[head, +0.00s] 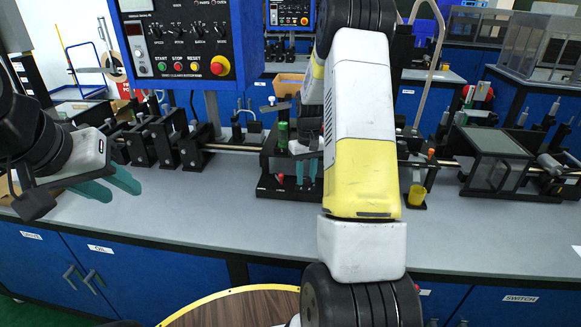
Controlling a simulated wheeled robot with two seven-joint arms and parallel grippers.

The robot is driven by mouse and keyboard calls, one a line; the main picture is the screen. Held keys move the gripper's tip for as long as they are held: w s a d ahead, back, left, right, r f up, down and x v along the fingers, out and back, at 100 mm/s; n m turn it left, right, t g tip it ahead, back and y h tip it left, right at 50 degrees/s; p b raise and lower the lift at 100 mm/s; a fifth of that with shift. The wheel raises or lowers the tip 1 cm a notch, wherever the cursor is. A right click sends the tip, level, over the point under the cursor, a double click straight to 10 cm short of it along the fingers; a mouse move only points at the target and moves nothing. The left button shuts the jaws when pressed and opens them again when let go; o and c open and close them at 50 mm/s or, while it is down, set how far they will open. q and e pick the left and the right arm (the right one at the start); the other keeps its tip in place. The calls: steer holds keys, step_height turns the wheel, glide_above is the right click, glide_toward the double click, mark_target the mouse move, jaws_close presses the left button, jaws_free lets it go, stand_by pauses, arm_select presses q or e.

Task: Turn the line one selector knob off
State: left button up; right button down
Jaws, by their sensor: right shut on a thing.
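A blue-framed black control panel (185,38) stands at the upper left with several small dark knobs (178,31) in a row. The knob labels are too small to read, so I cannot tell which one is the line one selector. My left gripper (122,193) is open and empty over the bench front, below the panel. My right arm reaches up the middle and hides part of the bench. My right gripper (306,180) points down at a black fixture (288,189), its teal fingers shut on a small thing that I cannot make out.
The panel has green, red and yellow buttons and a red mushroom button (220,65). A green cylinder (283,136) and a small red part (280,178) are beside my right gripper. A yellow cup (417,195) stands right of my arm. The grey bench (200,208) is clear along its front.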

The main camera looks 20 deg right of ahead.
mark_target(306, 178)
steer(key=shift+m, duration=0.3)
steer(key=c, duration=1.1)
jaws_free()
step_height(306, 178, up, 7)
steer(key=shift+r, duration=0.4)
